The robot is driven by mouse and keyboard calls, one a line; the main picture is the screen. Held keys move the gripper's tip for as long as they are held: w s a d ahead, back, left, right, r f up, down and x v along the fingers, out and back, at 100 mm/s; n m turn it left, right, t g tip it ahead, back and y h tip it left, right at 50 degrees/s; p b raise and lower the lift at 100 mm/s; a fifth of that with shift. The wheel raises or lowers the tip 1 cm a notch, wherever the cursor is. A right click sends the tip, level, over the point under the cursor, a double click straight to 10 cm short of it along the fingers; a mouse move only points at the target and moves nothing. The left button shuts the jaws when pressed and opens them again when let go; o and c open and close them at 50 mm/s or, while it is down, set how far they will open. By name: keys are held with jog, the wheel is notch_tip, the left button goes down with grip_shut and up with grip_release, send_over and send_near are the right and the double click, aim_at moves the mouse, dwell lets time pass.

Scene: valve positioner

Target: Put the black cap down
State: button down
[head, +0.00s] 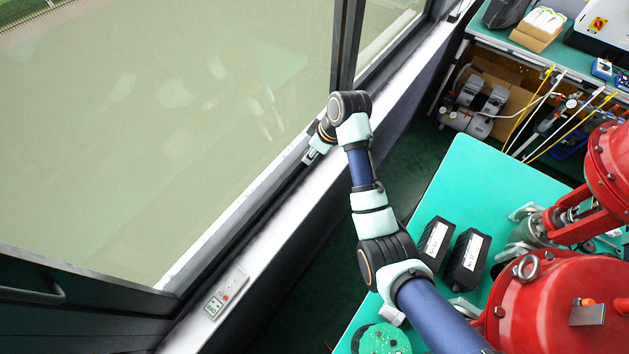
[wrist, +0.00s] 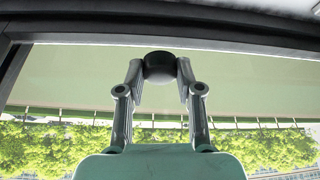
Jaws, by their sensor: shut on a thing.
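The black cap (wrist: 159,67) is a short dark round piece, seen in the wrist view between the two fingertips. My gripper (wrist: 160,74) is shut on it, with one finger on each side. In the head view, my gripper (head: 309,157) is at the end of my arm, beside the window frame and above the white sill. The cap cannot be made out in the head view. No surface touching the cap shows in the wrist view; the window glass and frame are behind it.
A white window sill (head: 262,240) runs diagonally, with a socket panel (head: 225,293) at its lower end. A green table (head: 465,185) on the right holds two black boxes (head: 434,243) (head: 467,258) and red valve equipment (head: 560,305). The table's upper left part is clear.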

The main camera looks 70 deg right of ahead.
aim_at(310, 187)
notch_tip(310, 187, down, 18)
jog(key=b, duration=0.3)
jog(key=shift+r, duration=0.1)
jog(key=shift+f, duration=0.2)
jog(key=c, duration=0.8)
grip_release()
jog(key=shift+o, duration=0.2)
jog(key=p+v, duration=1.2)
jog(key=p, duration=0.1)
jog(key=shift+r, duration=0.2)
